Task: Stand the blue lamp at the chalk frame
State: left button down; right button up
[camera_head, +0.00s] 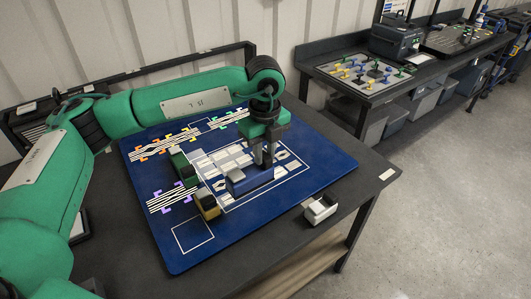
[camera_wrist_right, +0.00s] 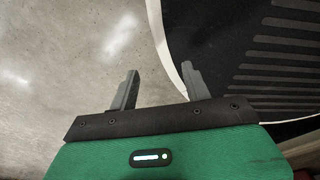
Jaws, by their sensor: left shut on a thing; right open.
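The blue lamp, a long blue block with a grey top (camera_head: 249,181), is on or just above the blue mat (camera_head: 165,250); I cannot tell whether it touches. My left gripper (camera_head: 263,163) points down and is shut on its right part. White outlines are drawn on the mat: a large frame (camera_head: 268,192) around the lamp and a small empty square (camera_head: 192,235) at the front left. I cannot tell which is the chalk frame. My right gripper (camera_wrist_right: 158,84) is open and empty over grey floor in the right wrist view.
A green block (camera_head: 184,168) and a yellow block (camera_head: 207,204) stand left of the lamp. Striped strips with coloured brackets (camera_head: 172,198) lie on the mat. A white block (camera_head: 320,209) sits at the table's right front edge. A second workbench (camera_head: 365,75) stands behind.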

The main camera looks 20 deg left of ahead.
aim_at(265, 169)
pick_arm(q)
jog(key=shift+w+f, duration=0.15)
jog(key=shift+w, duration=0.1)
jog(key=shift+f, duration=0.15)
jog(key=shift+s+f+b, duration=0.15)
jog(key=shift+f+b, duration=0.15)
jog(key=shift+s+f, duration=0.1)
jog(key=shift+f, duration=0.25)
notch_tip(265, 169, down, 4)
jog(key=shift+f+b, duration=0.15)
jog(key=shift+b, duration=0.95)
jog(key=shift+f+b, duration=0.35)
jog(key=shift+f, duration=0.45)
jog(key=shift+f+b, duration=0.35)
jog(key=shift+f, duration=0.45)
jog(key=shift+f+b, duration=0.3)
jog(key=shift+f, duration=0.45)
pick_arm(e)
jog(key=shift+w+a+f, duration=0.3)
jog(key=shift+w+f, duration=0.05)
jog(key=shift+w, duration=0.4)
jog(key=shift+w+a+f, duration=0.3)
jog(key=shift+w+f, duration=0.1)
jog(key=shift+w, duration=0.4)
jog(key=shift+w+a+f, duration=0.3)
jog(key=shift+w+f, duration=0.05)
jog(key=shift+w, duration=0.4)
pick_arm(q)
jog(key=shift+f, duration=0.1)
